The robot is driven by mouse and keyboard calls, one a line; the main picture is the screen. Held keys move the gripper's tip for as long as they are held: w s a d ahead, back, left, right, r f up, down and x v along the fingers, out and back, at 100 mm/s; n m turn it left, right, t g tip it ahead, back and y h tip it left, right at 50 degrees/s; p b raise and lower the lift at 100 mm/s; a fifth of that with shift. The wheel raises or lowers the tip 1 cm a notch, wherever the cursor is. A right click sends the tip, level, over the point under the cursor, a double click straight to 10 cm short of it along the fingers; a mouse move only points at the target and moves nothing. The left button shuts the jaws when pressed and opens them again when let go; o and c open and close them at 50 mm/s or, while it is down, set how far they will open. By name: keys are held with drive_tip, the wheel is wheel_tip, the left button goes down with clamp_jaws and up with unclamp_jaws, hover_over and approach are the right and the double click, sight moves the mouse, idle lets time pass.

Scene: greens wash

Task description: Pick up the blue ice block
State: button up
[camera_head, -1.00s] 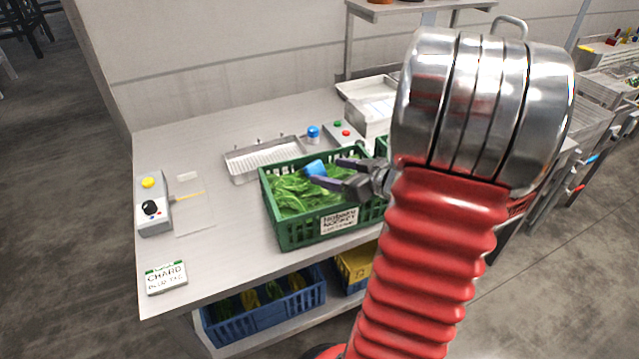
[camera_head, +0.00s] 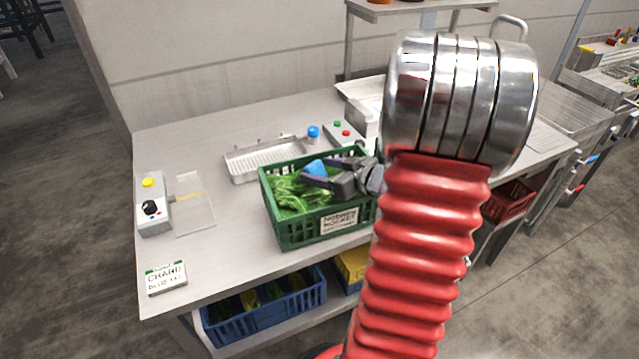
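The blue ice block (camera_head: 314,167) lies on leafy greens (camera_head: 290,192) inside the green crate (camera_head: 288,234) on the table. My gripper (camera_head: 316,172) reaches into the crate from the right. Its dark fingers are spread, one at the far side of the block and one at the near side. The block's top shows between them. Its lower part is hidden by the near finger and the greens. I cannot tell whether either finger touches it.
A perforated metal tray (camera_head: 262,158) and a blue-capped container (camera_head: 313,133) stand behind the crate. A control box (camera_head: 151,205) and a CHARD sign (camera_head: 166,278) are at left. A blue crate (camera_head: 262,315) sits below.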

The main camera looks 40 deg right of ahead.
drive_tip(key=c, duration=1.2)
drive_tip(key=shift+c, duration=0.2)
drive_tip(key=shift+r, duration=0.1)
wheel_tip(320, 180, up, 18)
idle(0.5)
